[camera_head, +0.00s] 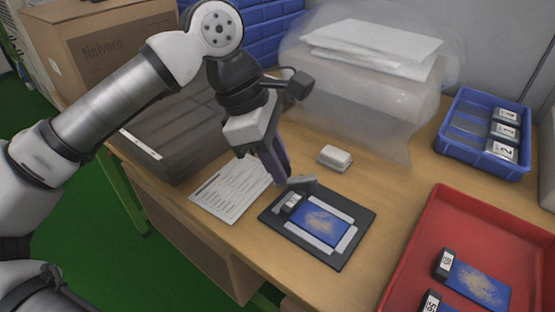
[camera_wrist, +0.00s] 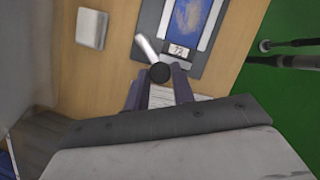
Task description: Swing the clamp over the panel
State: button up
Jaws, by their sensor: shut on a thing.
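The panel (camera_head: 319,222) is blue with a gold pattern and lies between pale rails in a dark fixture (camera_head: 275,238). It also shows in the wrist view (camera_wrist: 193,18). A small block numbered 72 (camera_wrist: 179,52) sits at the panel's end nearest my gripper. The clamp (camera_wrist: 149,51) is a grey bar with a dark round knob, at the fixture's edge. The bar points away to the side of the panel and does not lie over it. My gripper (camera_head: 285,181) is shut on the clamp's knob end, its fingers on either side in the wrist view (camera_wrist: 159,82).
A white block (camera_head: 335,157) stands behind the fixture, and a printed sheet (camera_head: 232,190) lies left of it. A red tray (camera_head: 408,241) with more panels is at right. A blue bin (camera_head: 458,151), wrapped bundle (camera_head: 345,105) and dark case (camera_head: 185,128) stand farther back.

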jog(key=s+n+t+b, duration=0.1)
jog(key=n, duration=0.1)
jog(key=s+d+n+b, duration=0.1)
jog(key=n, duration=0.1)
jog(key=shift+s+f+t+b, duration=0.1)
jog(key=shift+f+t+b, duration=0.05)
jog(key=shift+t+b, duration=0.2)
jog(key=shift+s+d+n+t+y+b, duration=0.2)
jog(key=shift+s+d+n+t+b, duration=0.15)
jog(key=shift+n, duration=0.55)
jog(key=shift+s+d+n+t+y+b, duration=0.2)
jog(key=shift+s+n+t+b, duration=0.1)
jog(key=shift+n, duration=0.6)
jog(key=o, duration=1)
jog(key=shift+r, duration=0.3)
jog(key=p+v, duration=0.3)
jog(key=v, duration=1)
jog(key=shift+r, duration=0.25)
jog(key=shift+a, duration=0.1)
